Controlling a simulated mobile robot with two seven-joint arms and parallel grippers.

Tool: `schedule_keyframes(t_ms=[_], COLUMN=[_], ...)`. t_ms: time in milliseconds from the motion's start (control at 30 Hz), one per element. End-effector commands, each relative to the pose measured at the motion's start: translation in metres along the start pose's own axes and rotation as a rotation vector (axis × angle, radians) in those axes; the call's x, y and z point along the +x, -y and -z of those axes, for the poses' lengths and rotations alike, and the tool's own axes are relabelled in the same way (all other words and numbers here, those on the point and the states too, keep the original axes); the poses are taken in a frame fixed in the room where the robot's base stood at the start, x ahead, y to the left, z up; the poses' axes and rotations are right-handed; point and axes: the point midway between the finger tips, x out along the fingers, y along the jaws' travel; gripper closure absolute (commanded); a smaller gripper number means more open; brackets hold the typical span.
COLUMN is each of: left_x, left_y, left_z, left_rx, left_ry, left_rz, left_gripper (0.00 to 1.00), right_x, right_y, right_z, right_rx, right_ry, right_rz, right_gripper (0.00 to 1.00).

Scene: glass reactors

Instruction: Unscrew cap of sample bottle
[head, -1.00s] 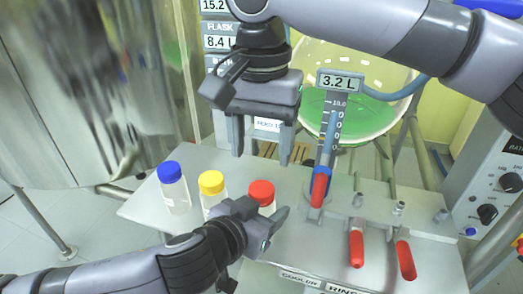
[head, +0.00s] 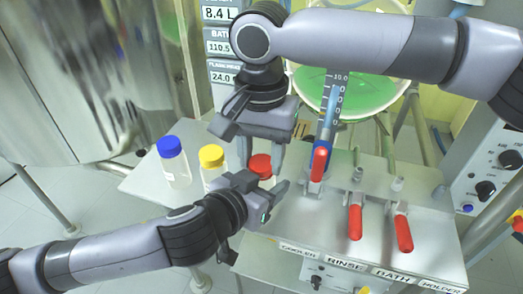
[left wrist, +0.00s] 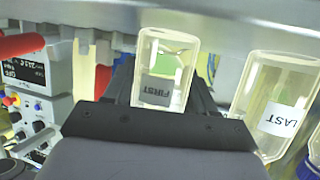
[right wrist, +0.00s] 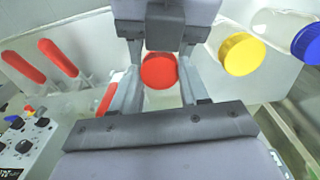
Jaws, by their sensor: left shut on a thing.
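The sample bottle with the red cap (head: 260,166) stands on the metal bench top. Its clear body, labelled FIRST, shows in the left wrist view (left wrist: 157,92). My left gripper (head: 264,190) is shut on this bottle's body, below the cap. My right gripper (head: 262,153) comes from above, its fingers pointing down around the red cap. In the right wrist view the red cap (right wrist: 159,70) lies between my right fingers (right wrist: 160,88), with small gaps seeming to show beside it. The right gripper looks open.
A yellow-capped bottle (head: 212,167) and a blue-capped bottle (head: 173,161) stand to the left on the bench (head: 140,184). A glass flask with green liquid (head: 345,88) is behind.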

Motion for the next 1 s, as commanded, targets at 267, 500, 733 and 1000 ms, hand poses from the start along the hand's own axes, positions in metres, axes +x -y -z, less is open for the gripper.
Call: schedule_keyframes(t_ms=[267, 500, 733, 1000], left_x=[0.0001, 0.0001, 0.0000, 0.0001], left_y=[0.0003, 0.0003, 0.0002, 0.0003], left_z=[-0.0001, -0.0001, -0.0001, -0.0001], left_rx=[0.000, 0.000, 0.000, 0.000], left_ry=[0.000, 0.000, 0.000, 0.000], left_rz=[0.001, 0.001, 0.001, 0.001], left_gripper=[1.00, 1.00, 1.00, 1.00], right_x=[-0.0003, -0.0001, -0.0006, -0.0007], right_y=[0.0000, 0.0003, -0.0001, -0.0001], right_z=[0.0001, -0.0005, 0.0001, 0.0002], right_rx=[-0.005, -0.206, -0.296, -0.293], right_ry=[0.000, 0.003, 0.001, 0.000], right_rz=[0.000, 0.001, 0.000, 0.000], right_gripper=[0.93, 0.93, 0.93, 0.31])
